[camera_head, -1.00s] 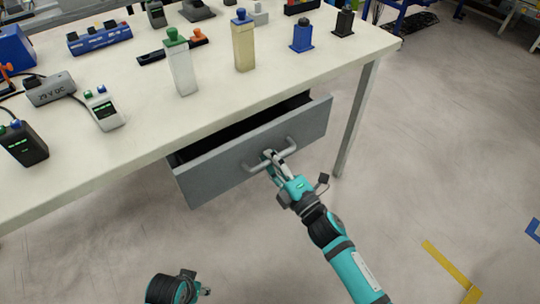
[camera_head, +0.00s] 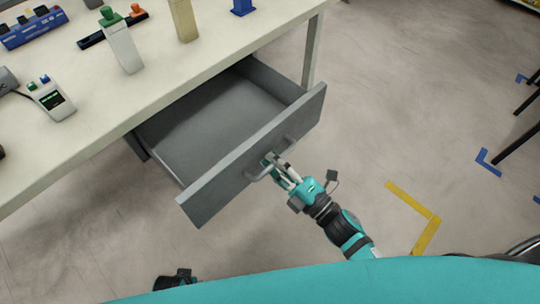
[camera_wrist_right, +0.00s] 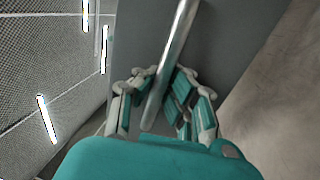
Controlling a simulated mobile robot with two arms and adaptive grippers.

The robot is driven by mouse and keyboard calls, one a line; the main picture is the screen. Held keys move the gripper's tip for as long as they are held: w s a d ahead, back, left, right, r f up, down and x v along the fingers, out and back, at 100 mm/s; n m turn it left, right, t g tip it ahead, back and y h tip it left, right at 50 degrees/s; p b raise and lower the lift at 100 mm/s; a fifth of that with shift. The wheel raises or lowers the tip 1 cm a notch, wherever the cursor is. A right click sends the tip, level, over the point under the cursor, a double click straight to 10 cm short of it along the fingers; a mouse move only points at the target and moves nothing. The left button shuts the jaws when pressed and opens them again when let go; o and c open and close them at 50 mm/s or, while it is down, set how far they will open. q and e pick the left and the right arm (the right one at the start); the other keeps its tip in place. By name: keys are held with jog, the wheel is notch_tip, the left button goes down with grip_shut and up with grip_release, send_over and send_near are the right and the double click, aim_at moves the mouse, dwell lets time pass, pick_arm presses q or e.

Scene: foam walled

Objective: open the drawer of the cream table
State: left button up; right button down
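The cream table (camera_head: 200,57) fills the upper left of the head view. Its grey drawer (camera_head: 205,128) stands well out, and its empty inside shows. My right gripper (camera_head: 272,164) is at the bar handle (camera_head: 291,145) on the drawer front (camera_head: 243,165). In the right wrist view the handle (camera_wrist_right: 170,65) passes between the two fingers of the right gripper (camera_wrist_right: 162,88), which are closed about it. My left gripper (camera_head: 178,280) shows only in part at the bottom of the head view; its fingers cannot be made out.
The floor right of the drawer is clear, with yellow tape (camera_head: 412,201) and a table leg (camera_head: 312,52) nearby.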

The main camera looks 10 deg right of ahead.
jog(key=shift+f, duration=0.1)
jog(key=c, duration=1.3)
grip_release()
jog(key=shift+c, duration=0.2)
jog(key=v, duration=1.2)
